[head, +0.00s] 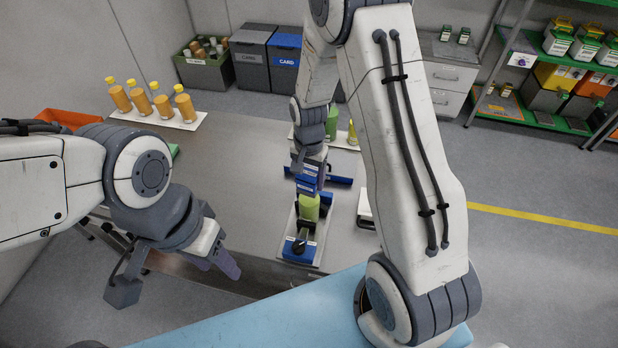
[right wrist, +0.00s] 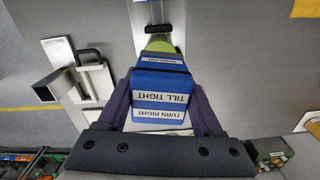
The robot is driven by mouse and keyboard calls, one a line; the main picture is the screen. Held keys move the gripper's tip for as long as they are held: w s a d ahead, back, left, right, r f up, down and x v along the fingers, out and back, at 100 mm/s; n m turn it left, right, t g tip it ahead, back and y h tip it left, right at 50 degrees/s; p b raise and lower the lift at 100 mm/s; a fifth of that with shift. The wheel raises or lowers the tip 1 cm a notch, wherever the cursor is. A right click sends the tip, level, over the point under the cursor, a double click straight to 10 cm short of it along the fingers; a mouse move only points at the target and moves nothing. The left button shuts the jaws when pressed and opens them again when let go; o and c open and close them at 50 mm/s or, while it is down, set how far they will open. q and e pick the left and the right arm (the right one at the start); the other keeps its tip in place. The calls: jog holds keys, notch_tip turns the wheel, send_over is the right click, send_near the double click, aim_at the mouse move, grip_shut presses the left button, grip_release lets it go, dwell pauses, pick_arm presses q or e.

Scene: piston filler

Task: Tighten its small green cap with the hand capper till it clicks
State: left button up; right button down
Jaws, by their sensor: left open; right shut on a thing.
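The blue hand capper (head: 307,182), with white labels reading "TURN RIGHT" and "TILL TIGHT", is held in my right gripper (head: 311,160). It also fills the middle of the right wrist view (right wrist: 160,92), between the two fingers. A light green bottle (head: 309,208) stands upright in a blue and grey holder (head: 299,247) on the bench. The capper is directly above the bottle's top and looks in line with it; I cannot tell whether they touch. The small green cap is hidden. My left gripper (head: 176,277) is open and empty, near the bench's front left edge.
A white tray (head: 135,115) with several orange bottles with yellow caps stands at the back left of the bench (head: 235,165). Green bottles (head: 332,121) stand behind my right gripper. A white device (head: 365,208) lies right of the holder. The bench's left middle is clear.

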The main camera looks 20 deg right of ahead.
aim_at(309, 171)
jog(key=shift+r+p, duration=2)
jog(key=shift+r, duration=0.75)
jog(key=shift+f, duration=0.1)
